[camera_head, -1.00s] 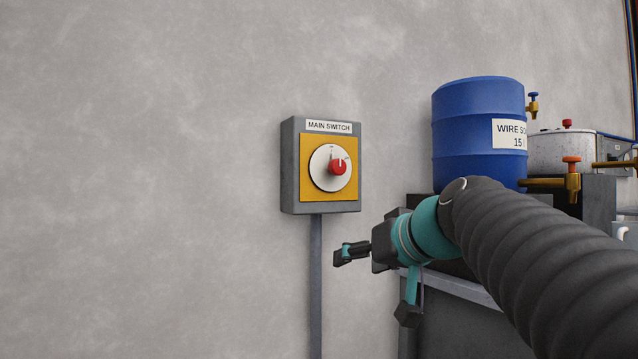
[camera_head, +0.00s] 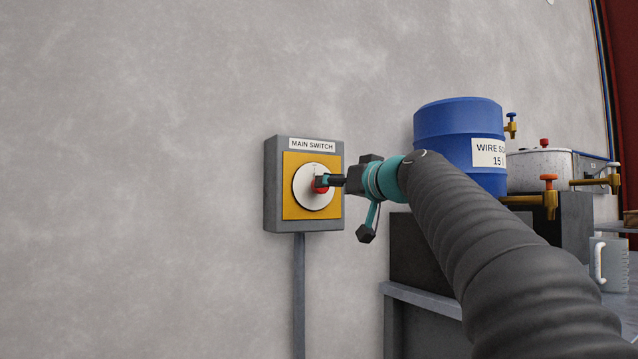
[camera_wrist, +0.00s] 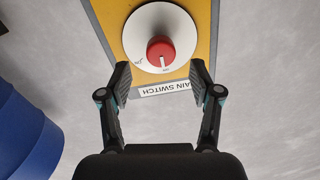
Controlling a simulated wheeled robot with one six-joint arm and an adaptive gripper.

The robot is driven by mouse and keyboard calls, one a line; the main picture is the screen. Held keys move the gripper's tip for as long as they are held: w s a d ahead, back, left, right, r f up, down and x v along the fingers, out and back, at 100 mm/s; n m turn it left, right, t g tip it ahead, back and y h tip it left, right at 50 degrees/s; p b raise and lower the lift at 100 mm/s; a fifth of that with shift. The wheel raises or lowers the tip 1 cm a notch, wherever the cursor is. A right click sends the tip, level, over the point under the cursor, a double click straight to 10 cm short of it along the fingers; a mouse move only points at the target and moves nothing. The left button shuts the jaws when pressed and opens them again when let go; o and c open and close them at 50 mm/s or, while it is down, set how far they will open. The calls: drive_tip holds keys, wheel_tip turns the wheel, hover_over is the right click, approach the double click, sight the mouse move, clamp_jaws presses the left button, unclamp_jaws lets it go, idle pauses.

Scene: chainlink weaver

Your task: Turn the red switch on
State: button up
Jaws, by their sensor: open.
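The red switch (camera_head: 321,188) is a round knob on a white dial (camera_head: 306,198), set on a yellow plate in a grey box labelled MAIN SWITCH (camera_head: 271,185). In the head view my gripper (camera_head: 322,181) is in front of the knob and partly covers it. In the wrist view the red knob (camera_wrist: 160,53) shows whole, with a white mark pointing to the picture's bottom. My gripper (camera_wrist: 160,82) is open there, its fingertips apart on either side below the knob. I cannot tell from these views whether a finger touches the knob.
A blue barrel (camera_head: 450,150) labelled WIRE stands to the right of the switch box. A metal pot (camera_head: 540,168) and brass taps are farther right. A grey pipe (camera_head: 299,290) runs down the wall below the box. The wall to the left is bare.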

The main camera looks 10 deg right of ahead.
drive_tip(key=p+x, duration=0.1)
drive_tip(key=x, duration=0.5)
drive_tip(key=c, duration=1.2)
drive_tip(key=shift+o, duration=0.2)
drive_tip(key=shift+m, duration=0.3)
drive_tip(key=m, duration=0.5)
drive_tip(key=shift+a+m+p, duration=0.1)
drive_tip(key=shift+m+p, duration=0.2)
drive_tip(key=shift+p, duration=0.05)
drive_tip(key=m+p, duration=0.1)
drive_tip(key=m, duration=0.4)
drive_tip(key=shift+r+m, duration=0.1)
drive_tip(key=shift+m, duration=0.3)
